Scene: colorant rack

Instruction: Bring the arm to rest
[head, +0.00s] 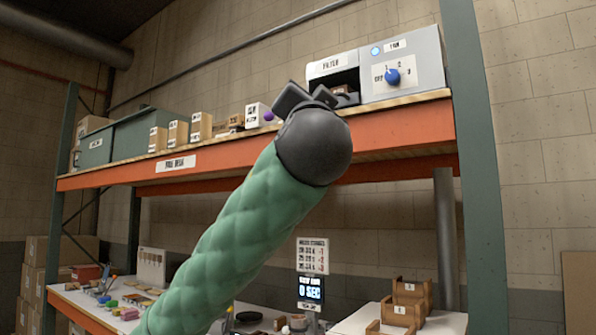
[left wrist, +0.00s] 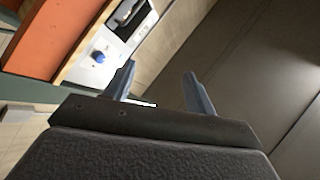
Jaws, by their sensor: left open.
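My left arm, in a green quilted sleeve, rises from the bottom of the head view up to the rack's upper shelf. My left gripper is mostly hidden behind the dark round wrist in the head view. In the left wrist view my left gripper (left wrist: 160,85) shows two grey fingers spread apart with nothing between them. The grey box with the blue knob (left wrist: 99,57) lies beyond the fingers, to their left. My right gripper is in neither view.
The upper shelf's orange beam (head: 400,128) runs behind my wrist. On it stand a grey box with a blue knob (head: 428,66), small wooden blocks (head: 178,133) and a green bin (head: 143,133). A green post (head: 472,150) stands to the right. Wooden holders (head: 405,302) sit on the lower bench.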

